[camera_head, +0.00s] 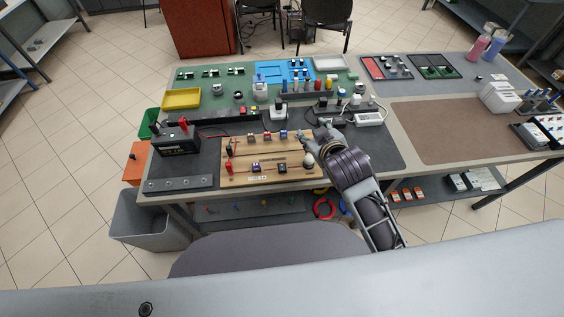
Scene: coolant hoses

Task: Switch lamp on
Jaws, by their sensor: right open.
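A wooden board (260,150) lies on the dark mat at the front of the bench, carrying several small dark and blue switch-like parts (256,166) and red and black terminals. A small pale, round, bulb-like part (309,161), possibly the lamp, sits at the board's right edge. I cannot tell from its surface whether it is lit. My right gripper (306,138) is open and empty-looking over the board's far right corner, beside the row of small parts. The gap between its fingertips and the board is too small to judge. My left gripper is not in view.
A black battery (177,142) with red and black leads stands left of the board. A metal strip (178,185) lies in front of it. Blocks and a white device (369,119) crowd behind the board. The brown mat (440,131) at right is mostly clear.

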